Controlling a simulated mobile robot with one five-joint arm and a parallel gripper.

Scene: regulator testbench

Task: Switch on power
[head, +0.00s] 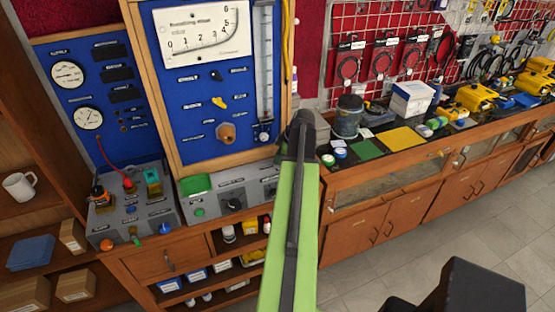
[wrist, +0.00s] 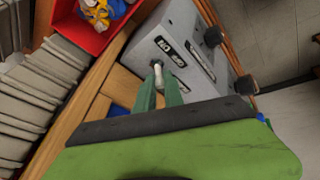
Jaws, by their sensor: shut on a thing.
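In the wrist view, the two green fingers of my gripper (wrist: 168,92) are closed around a small pale lever (wrist: 158,74), which looks like a toggle switch. It stands at the face of a grey box (wrist: 183,33) with black labels (wrist: 171,52) beside it. The label text is too small and tilted to read surely. In the head view, my green arm reaches toward the bench and hides the gripper and the lever. A grey control unit (head: 217,200) with a green display (head: 196,184) and dark knobs stands left of the arm.
A blue gauge panel (head: 178,130) rises behind the control unit. A smaller grey box (head: 153,217) with coloured fittings is at left. Jars and mats lie on the wooden bench (head: 385,165) at right. A red bin (wrist: 85,25) shows in the wrist view. The floor (head: 440,250) at right is clear.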

